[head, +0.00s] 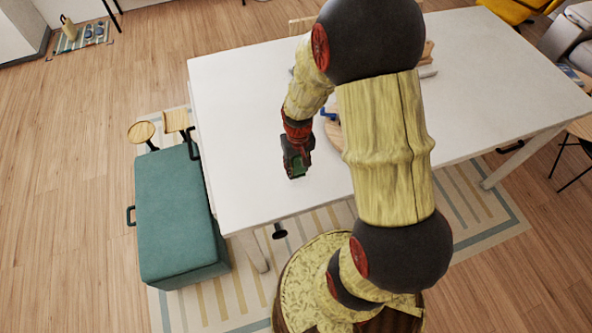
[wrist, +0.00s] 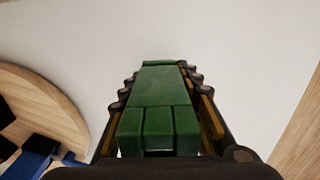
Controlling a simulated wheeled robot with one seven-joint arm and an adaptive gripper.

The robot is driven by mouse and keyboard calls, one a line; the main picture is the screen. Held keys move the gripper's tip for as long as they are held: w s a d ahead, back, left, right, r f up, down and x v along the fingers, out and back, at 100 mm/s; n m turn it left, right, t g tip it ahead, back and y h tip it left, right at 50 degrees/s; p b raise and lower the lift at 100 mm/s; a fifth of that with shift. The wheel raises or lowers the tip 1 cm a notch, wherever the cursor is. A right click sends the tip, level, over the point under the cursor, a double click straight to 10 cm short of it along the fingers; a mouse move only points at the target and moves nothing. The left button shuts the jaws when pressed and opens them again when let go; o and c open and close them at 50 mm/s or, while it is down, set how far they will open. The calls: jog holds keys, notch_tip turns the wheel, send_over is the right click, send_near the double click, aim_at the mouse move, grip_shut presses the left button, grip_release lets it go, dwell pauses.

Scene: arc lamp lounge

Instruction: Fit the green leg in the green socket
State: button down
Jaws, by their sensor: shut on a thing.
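My gripper (head: 297,163) is over the near left part of the white table in the head view. It is shut on the green leg (wrist: 158,100), which fills the space between the two fingers in the wrist view. In the head view only a small part of the green leg (head: 296,170) shows between the dark fingers. A round wooden piece (wrist: 45,95) lies at the left of the wrist view, with a blue part (wrist: 32,160) and dark parts on it. No green socket shows; my arm hides part of the table.
The white table (head: 240,100) is clear on its left side around my gripper. Wooden items (head: 428,52) lie farther back, partly behind my arm.

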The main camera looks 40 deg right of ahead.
jog(key=s+d+r, duration=0.2)
jog(key=s+r, duration=0.2)
jog(key=s, duration=0.2)
jog(key=s+d+r+p, duration=0.1)
jog(key=s+d+r, duration=0.1)
jog(key=s+r, duration=0.3)
jog(key=shift+s+d, duration=0.35)
jog(key=shift+s, duration=0.55)
